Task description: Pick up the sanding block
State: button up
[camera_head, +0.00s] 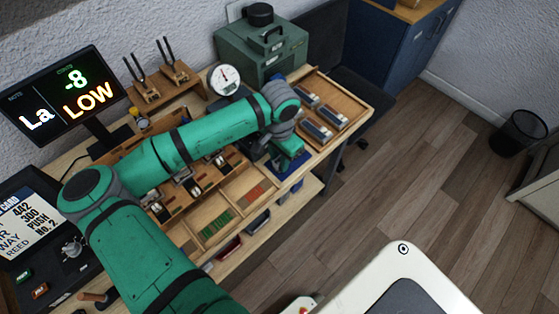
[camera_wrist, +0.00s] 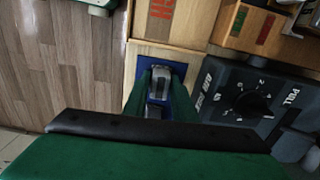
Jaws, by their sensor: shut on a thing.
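My gripper (camera_head: 287,158) is at the right part of the workbench, low over a blue mat (camera_head: 296,184). In the wrist view my gripper (camera_wrist: 160,92) points down at the same blue mat (camera_wrist: 150,49), its green fingers on either side of a small grey block. This block, which I take as the sanding block (camera_wrist: 160,76), is held between the fingers. My arm and gripper hide the block in the head view. I cannot tell whether it still touches the mat.
A wooden tray (camera_head: 352,104) with several grey blocks lies to the right. Compartments with green and red strips (camera_head: 216,224) lie to the left. A dial gauge (camera_head: 224,79) and a green case (camera_head: 262,55) stand behind. A dark box with a knob (camera_wrist: 240,97) is close beside my gripper.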

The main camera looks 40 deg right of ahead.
jog(key=shift+r, duration=0.5)
notch_tip(320, 180, up, 2)
jog(key=shift+s+r, duration=0.1)
jog(key=shift+r, duration=0.15)
jog(key=s+r, duration=0.9)
jog(key=s, duration=0.4)
jog(key=shift+s+d+r, duration=0.25)
jog(key=shift+s+d, duration=0.05)
jog(key=shift+s, duration=0.1)
jog(key=shift+o, duration=0.7)
